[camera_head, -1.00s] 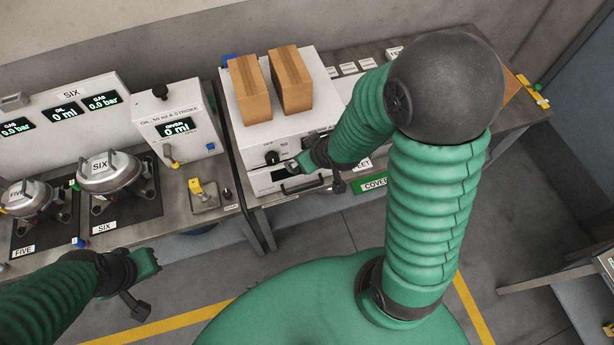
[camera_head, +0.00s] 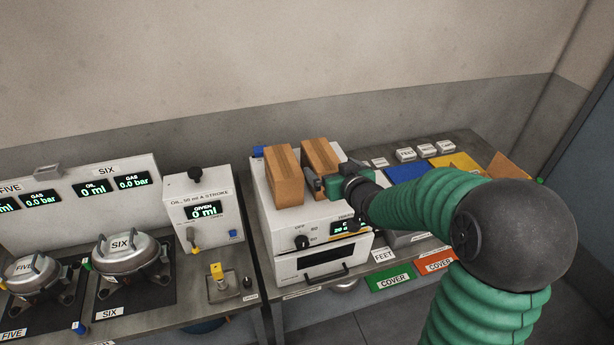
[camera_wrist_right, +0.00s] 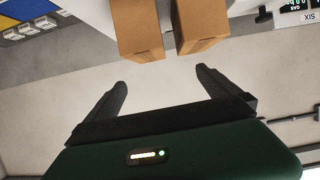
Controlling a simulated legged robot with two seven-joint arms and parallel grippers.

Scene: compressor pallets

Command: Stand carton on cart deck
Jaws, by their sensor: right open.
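Two brown cartons stand side by side on top of a white oven-like box (camera_head: 262,215). The left carton (camera_head: 284,178) and the right carton (camera_head: 319,158) both stand upright with a gap between them. They also show at the top of the right wrist view, one carton (camera_wrist_right: 140,35) left of the other (camera_wrist_right: 205,28). My right gripper (camera_head: 313,180) is in front of the cartons, and in the wrist view its two dark fingers (camera_wrist_right: 160,78) are spread with nothing between them. The cartons lie just beyond the fingertips. My left gripper is out of view. No cart deck is recognisable.
Pots labelled FIVE (camera_head: 35,272) and SIX (camera_head: 125,250) and an oil dispenser (camera_head: 199,207) stand on the left bench. Right of the oven are FEET blocks (camera_head: 406,154), blue and yellow panels, and green (camera_head: 390,281) and orange (camera_head: 435,263) COVER labels. A wall runs behind.

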